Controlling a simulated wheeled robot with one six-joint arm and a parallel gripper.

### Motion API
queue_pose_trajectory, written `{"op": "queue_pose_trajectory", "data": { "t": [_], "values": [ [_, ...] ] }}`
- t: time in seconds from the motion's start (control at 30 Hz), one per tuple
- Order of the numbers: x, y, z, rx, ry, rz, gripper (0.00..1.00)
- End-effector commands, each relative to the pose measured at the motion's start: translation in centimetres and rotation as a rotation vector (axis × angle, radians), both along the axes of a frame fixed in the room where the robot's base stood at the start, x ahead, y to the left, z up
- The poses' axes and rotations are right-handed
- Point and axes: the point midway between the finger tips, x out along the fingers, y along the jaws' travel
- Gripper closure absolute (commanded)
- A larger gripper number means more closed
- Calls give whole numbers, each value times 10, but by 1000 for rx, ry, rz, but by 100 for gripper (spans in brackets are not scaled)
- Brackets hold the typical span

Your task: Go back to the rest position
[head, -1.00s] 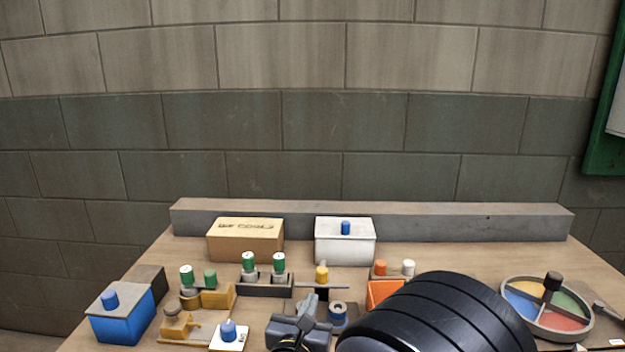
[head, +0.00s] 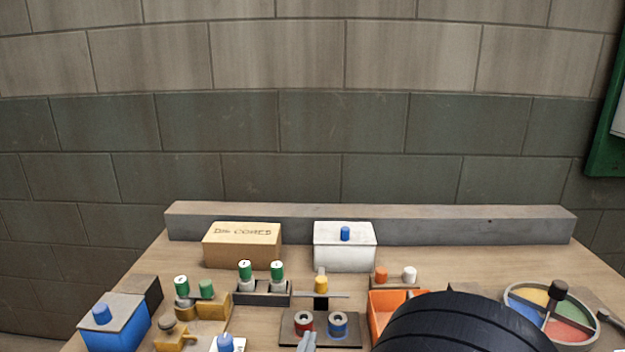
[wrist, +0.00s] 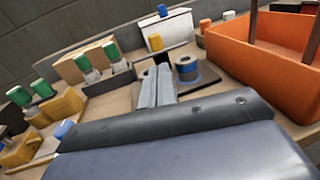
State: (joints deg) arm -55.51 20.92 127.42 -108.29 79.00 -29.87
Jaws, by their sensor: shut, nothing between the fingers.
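My gripper (wrist: 157,88) shows in the wrist view with its grey fingers together and nothing between them. It is in the air in front of the workbench items, left of the orange bin (wrist: 262,50). My black arm covers the lower right of that view and part of the orange bin (head: 385,312).
A blue box (head: 117,322) stands at left. A cardboard box (head: 242,246) and a white lidded box (head: 345,249) stand at the back before a grey ledge (head: 480,225). Green-capped pieces (head: 245,269) stand mid-left. A round sectioned tray (head: 515,294) is at right.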

Motion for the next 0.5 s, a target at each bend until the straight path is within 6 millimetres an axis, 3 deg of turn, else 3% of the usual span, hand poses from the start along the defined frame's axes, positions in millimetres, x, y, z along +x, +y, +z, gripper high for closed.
{"op": "queue_pose_trajectory", "data": {
  "t": [0.5],
  "values": [
    [-57,14,1,0,0,4,100]
  ]
}}
